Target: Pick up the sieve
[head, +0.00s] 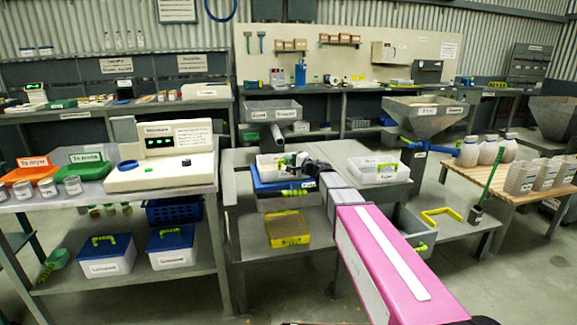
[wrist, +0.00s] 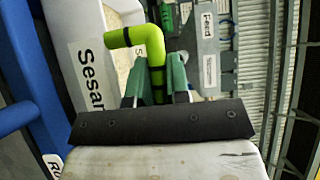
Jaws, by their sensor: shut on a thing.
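My gripper (head: 289,161) is above the grey bench, over a white container (head: 266,168). In the wrist view my gripper (wrist: 155,84) has its green fingers on both sides of a lime-green, black-banded handle (wrist: 138,37), shut on it. The handle is beside a white container (wrist: 92,45) whose label begins "Sesam". My arm hides part of the bench.
A blue container (head: 262,187) is below the white one. A white tray (head: 379,172) stands to the right on the bench. The moisture meter (head: 165,150) is on the left table.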

